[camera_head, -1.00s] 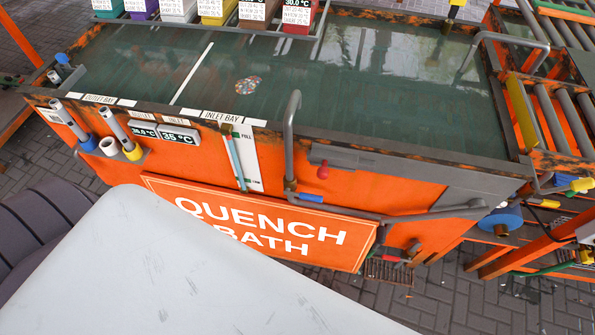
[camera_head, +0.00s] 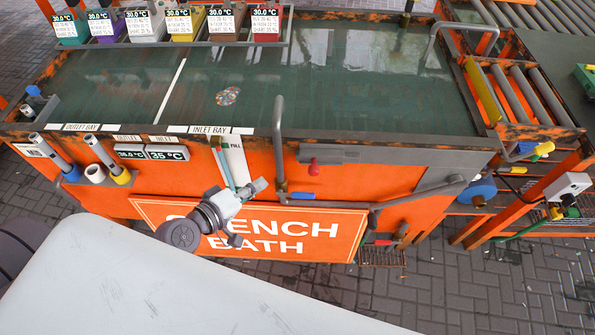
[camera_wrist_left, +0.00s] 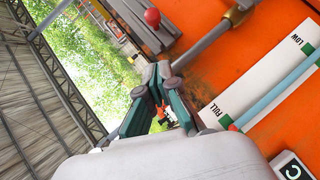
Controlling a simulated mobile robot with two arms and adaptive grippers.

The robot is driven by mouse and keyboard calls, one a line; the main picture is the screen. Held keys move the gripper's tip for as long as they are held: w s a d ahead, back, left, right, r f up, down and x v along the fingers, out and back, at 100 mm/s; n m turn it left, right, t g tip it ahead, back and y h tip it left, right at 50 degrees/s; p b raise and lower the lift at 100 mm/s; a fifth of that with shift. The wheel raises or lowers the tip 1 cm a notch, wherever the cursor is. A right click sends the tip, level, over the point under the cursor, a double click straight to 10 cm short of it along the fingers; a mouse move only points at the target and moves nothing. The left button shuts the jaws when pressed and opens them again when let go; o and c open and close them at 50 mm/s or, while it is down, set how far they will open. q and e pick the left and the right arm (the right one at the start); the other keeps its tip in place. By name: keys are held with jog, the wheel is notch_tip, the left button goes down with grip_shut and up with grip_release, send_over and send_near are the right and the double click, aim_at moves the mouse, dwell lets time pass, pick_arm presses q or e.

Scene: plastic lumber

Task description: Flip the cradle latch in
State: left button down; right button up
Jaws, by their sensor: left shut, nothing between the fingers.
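A red knob (camera_head: 313,166) sits at a grey bracket (camera_head: 340,155) on the orange front of the quench bath; I cannot tell for certain that it is the cradle latch. In the left wrist view the knob (camera_wrist_left: 152,18) is near the top, beyond the fingertips and apart from them. My left gripper (camera_head: 260,185) is in front of the bath, left of the grey upright pipe (camera_head: 279,140) and below the knob. Its fingers (camera_wrist_left: 157,76) come together at the tips, with nothing between them. My right gripper is not in view.
A white level gauge (camera_head: 236,160) stands behind my left gripper, above the QUENCH BATH sign (camera_head: 310,240). Tubes in holders (camera_head: 105,158) are to the left. Paving (camera_head: 460,270) is clear at lower right.

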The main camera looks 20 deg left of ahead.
pick_arm(q)
jog(key=s+d+f+p+x, duration=0.1)
jog(key=d+p+x, duration=0.1)
jog(key=x, duration=1.1)
jog(key=shift+s+d, duration=0.1)
jog(key=shift+s, duration=0.05)
jog(key=shift+r, duration=0.1)
